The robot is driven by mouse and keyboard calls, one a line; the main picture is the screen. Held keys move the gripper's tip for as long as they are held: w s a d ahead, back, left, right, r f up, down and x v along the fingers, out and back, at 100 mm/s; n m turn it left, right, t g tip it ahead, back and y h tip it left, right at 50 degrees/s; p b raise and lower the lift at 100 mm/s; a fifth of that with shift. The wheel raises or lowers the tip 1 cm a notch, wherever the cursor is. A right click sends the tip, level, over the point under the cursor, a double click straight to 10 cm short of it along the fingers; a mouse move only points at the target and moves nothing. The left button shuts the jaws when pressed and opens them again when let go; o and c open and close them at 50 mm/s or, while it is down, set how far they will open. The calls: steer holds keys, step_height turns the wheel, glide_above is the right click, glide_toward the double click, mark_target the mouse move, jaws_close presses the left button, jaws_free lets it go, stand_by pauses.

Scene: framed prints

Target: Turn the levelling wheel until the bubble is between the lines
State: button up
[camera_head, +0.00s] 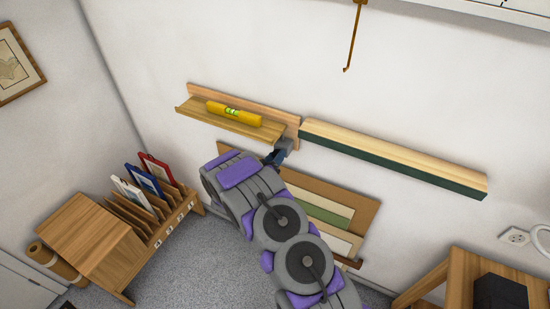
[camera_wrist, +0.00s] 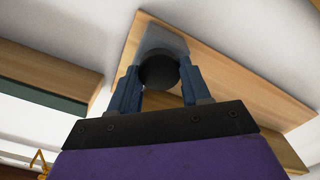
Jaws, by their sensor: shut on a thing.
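A yellow spirit level (camera_head: 248,118) lies along a wooden picture ledge (camera_head: 190,107) on the wall in the head view. Its green vial (camera_head: 232,112) shows, but the bubble and lines are too small to read. The levelling wheel is a dark round knob (camera_wrist: 158,70) in the wrist view, under the ledge (camera_wrist: 235,75), below a grey mount (camera_wrist: 160,38). My gripper (camera_wrist: 160,82) has its two blue fingers shut on the wheel, one on each side. In the head view my gripper (camera_head: 273,157) is below the ledge's right end, and the wheel is mostly hidden.
A second ledge with a green front (camera_head: 390,166) is fixed just right of the first. Below hangs a board with framed pieces (camera_head: 365,212), partly behind my arm. A rack of frames (camera_head: 155,205) stands lower left, and a wooden table (camera_head: 460,275) lower right.

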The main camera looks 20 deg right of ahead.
steer(key=shift+w+a+r, duration=0.1)
steer(key=shift+w+a, duration=0.05)
steer(key=o, duration=1.1)
steer(key=shift+c, duration=0.2)
steer(key=shift+a, duration=0.1)
steer(key=v, duration=1.7)
steer(key=shift+p, duration=0.4)
steer(key=shift+a, duration=0.1)
